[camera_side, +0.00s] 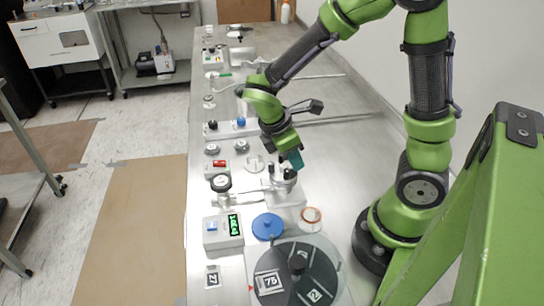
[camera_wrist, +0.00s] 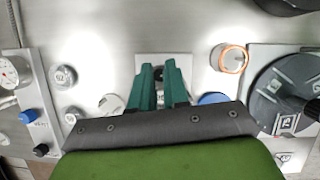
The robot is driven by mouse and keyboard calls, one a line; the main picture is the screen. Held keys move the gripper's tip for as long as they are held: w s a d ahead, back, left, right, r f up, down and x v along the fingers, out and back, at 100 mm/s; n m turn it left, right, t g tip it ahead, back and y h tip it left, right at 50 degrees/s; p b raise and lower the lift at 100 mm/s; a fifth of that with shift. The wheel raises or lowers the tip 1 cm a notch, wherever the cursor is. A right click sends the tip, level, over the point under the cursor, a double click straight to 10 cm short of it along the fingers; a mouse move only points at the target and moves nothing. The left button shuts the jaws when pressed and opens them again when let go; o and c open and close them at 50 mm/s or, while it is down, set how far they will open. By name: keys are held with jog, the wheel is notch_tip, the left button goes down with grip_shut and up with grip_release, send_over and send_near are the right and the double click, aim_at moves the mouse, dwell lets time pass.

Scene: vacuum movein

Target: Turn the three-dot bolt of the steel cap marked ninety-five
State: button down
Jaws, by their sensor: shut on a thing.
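My gripper (camera_side: 295,160) has teal fingers and points down over a small steel fixture (camera_side: 285,197) on the bench. In the wrist view its fingertips (camera_wrist: 158,68) are close together over a pale plate. They appear shut on a small black knob (camera_side: 288,174) on that fixture, mostly hidden by the fingers. Round steel caps stand nearby: one cap (camera_wrist: 64,76) carries a mark that I cannot read surely, and another cap (camera_wrist: 110,103) lies partly behind my gripper. I cannot make out a ninety-five mark or a three-dot bolt.
A blue disc (camera_side: 268,226) and a copper-coloured ring (camera_side: 311,215) lie in front of the fixture. A dark turntable with number tags (camera_side: 294,275) is at the front.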

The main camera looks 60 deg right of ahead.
jog(key=m, duration=0.2)
jog(key=m+g+y, duration=0.1)
jog(key=m, duration=0.1)
jog(key=shift+w+d+m+y, duration=0.1)
jog(key=shift+w+m+y, duration=0.05)
jog(key=shift+m+y, duration=0.75)
jog(key=shift+m, duration=1.1)
jog(key=shift+d+g, duration=0.1)
jog(key=shift+g, duration=0.2)
jog(key=c, duration=1.1)
grip_release()
jog(key=v, duration=1.7)
